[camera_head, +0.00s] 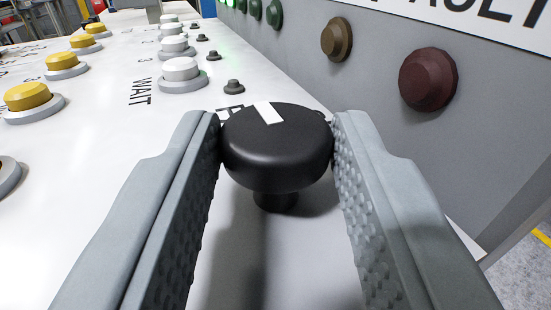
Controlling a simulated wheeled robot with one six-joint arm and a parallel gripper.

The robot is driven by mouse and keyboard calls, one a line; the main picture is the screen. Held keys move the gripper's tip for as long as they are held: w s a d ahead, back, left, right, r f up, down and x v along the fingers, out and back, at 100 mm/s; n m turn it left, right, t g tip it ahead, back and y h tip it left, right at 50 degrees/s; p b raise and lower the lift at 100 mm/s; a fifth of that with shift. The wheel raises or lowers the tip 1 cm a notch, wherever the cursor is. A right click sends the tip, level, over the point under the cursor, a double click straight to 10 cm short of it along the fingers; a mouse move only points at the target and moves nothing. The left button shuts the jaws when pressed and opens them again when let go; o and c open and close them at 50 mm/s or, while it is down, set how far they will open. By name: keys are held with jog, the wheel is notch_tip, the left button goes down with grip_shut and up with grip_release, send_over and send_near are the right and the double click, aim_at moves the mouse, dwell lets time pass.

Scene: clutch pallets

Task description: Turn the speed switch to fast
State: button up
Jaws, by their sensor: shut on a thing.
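The speed switch is a round black knob (277,158) on a short stem, standing up from the white panel in the middle of the view. A white mark on its top points up and slightly left in the picture. My gripper (277,140) has one grey finger on each side of the knob, with both fingertips touching it, so it is shut on the knob. The lettering on the panel behind the knob is mostly hidden, so I cannot read the switch positions.
White buttons (182,71) and small black toggles (233,87) run back behind the knob, by a label reading WAIT (140,91). Yellow buttons (28,97) stand at the left. A grey upright wall with a dark red lamp (428,80) and a brown lamp (336,39) rises close on the right.

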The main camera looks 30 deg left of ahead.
jog(key=o, duration=0.9)
jog(key=shift+d, duration=0.1)
jog(key=v, duration=1.7)
jog(key=shift+s+d, duration=0.15)
jog(key=s+a+r+m+t+h, duration=0.1)
jog(key=a+r+m+t+h, duration=0.2)
jog(key=a+r+t+h, duration=0.95)
jog(key=s+a+m+g, duration=0.1)
jog(key=s+a+g, duration=0.2)
jog(key=s+a, duration=0.3)
jog(key=s+a+f+m+g+y, duration=0.1)
jog(key=s+a+g, duration=0.2)
jog(key=s+a, duration=0.3)
jog(key=s+a+m+g+y, duration=0.1)
jog(key=s+a+g, duration=0.3)
jog(key=s+a, duration=0.2)
jog(key=shift+s+a+f+m+y, duration=0.1)
jog(key=shift+a+f+m+y, duration=0.2)
jog(key=shift+a+m, duration=0.1)
